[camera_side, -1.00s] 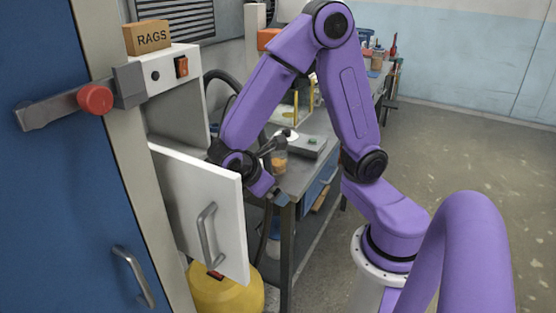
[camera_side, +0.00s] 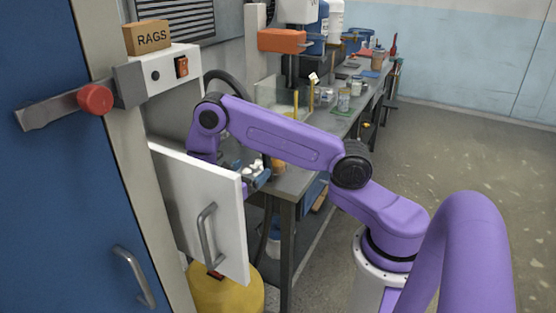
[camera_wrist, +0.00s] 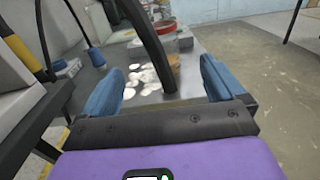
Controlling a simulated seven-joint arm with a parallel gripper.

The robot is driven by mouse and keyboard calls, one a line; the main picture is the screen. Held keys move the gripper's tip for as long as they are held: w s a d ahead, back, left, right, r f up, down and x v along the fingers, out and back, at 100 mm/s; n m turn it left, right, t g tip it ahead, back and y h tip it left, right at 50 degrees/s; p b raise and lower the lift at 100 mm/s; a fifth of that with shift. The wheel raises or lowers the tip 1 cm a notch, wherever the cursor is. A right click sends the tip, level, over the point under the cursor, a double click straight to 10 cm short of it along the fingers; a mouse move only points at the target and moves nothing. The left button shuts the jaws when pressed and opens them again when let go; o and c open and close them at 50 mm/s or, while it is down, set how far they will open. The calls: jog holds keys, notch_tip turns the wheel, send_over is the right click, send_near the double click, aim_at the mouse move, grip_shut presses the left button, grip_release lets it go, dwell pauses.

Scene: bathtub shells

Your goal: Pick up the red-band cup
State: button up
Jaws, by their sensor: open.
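A clear container with a red ring (camera_wrist: 165,27), which looks like the red-band cup, stands on the metal bench ahead of my gripper in the wrist view. A dark curved hose crosses in front of it and hides part. Amber material shows just below; I cannot tell whether it belongs to the same container. My gripper (camera_wrist: 160,85) is open, its blue fingers wide apart with nothing held between them. In the side view my gripper (camera_side: 257,181) is low at the bench's near end, partly behind the white door. The red band cannot be made out there.
The open white cabinet door (camera_side: 200,205) stands close to my gripper. Several pale round pieces (camera_wrist: 143,76) lie on the bench. Bottles and tools crowd the bench's far end. A yellow container (camera_side: 225,295) sits on the floor.

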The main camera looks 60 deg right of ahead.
jog(key=d, duration=1.1)
jog(key=shift+s+d, duration=0.2)
jog(key=shift+s, duration=0.05)
jog(key=d, duration=0.4)
jog(key=shift+s+r, duration=0.2)
jog(key=shift+r, duration=0.05)
jog(key=shift+d, duration=0.6)
jog(key=c, duration=1.4)
jog(key=shift+c, duration=0.2)
jog(key=shift+r, duration=0.2)
